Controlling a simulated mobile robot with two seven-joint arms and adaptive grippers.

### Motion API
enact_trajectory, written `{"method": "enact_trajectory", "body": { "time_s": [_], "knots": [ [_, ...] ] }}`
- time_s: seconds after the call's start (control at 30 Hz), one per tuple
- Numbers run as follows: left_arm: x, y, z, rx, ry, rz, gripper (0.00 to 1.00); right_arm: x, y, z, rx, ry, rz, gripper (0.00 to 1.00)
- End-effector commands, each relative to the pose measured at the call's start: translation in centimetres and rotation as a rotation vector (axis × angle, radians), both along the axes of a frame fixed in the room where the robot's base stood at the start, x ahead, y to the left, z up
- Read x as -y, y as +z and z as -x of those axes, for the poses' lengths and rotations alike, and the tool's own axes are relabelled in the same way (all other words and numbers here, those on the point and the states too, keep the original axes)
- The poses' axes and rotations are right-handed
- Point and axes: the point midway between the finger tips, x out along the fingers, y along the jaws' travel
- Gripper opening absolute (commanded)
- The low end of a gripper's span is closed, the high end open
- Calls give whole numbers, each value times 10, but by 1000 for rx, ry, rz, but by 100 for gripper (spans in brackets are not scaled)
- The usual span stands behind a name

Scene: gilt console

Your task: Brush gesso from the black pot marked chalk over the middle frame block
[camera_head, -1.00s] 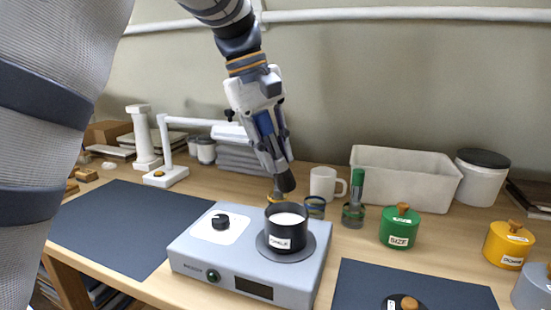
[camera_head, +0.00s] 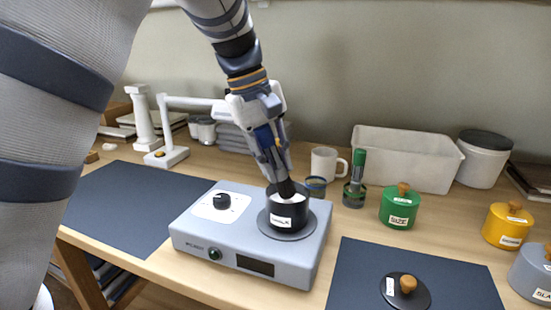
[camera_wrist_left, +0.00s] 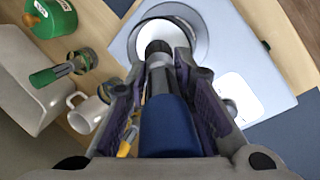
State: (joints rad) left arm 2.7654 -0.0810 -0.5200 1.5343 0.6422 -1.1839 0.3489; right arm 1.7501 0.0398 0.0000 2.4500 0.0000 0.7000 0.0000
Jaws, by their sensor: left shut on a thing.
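The black pot marked chalk (camera_head: 289,213) stands open and upright on the round plate of the grey hotplate (camera_head: 190,240). White gesso shows in it, also in the wrist view (camera_wrist_left: 142,38). My left gripper (camera_head: 275,168) is above the pot, shut on a brush with a blue handle (camera_wrist_left: 168,122). The brush points down, with its dark lower end inside the pot's mouth; how deep its tip sits is hidden. I cannot make out the middle frame block in these views. My right gripper is not in view.
A white mug (camera_head: 325,163), a glass jar with a green-topped item (camera_head: 355,185) and a green pot (camera_head: 400,207) stand right of the chalk pot. A black lid (camera_head: 392,290) lies on the front right mat. The left dark mat (camera_head: 120,210) looks clear.

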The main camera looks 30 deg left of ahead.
Motion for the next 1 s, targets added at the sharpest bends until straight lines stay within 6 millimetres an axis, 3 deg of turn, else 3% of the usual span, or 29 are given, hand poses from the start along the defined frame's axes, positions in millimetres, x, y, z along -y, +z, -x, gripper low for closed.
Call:
{"method": "enact_trajectory", "body": {
  "time_s": [1.0],
  "knots": [
    [0, -8, 0, 0, 0, 1, 0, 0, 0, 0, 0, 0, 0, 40]
  ]
}}
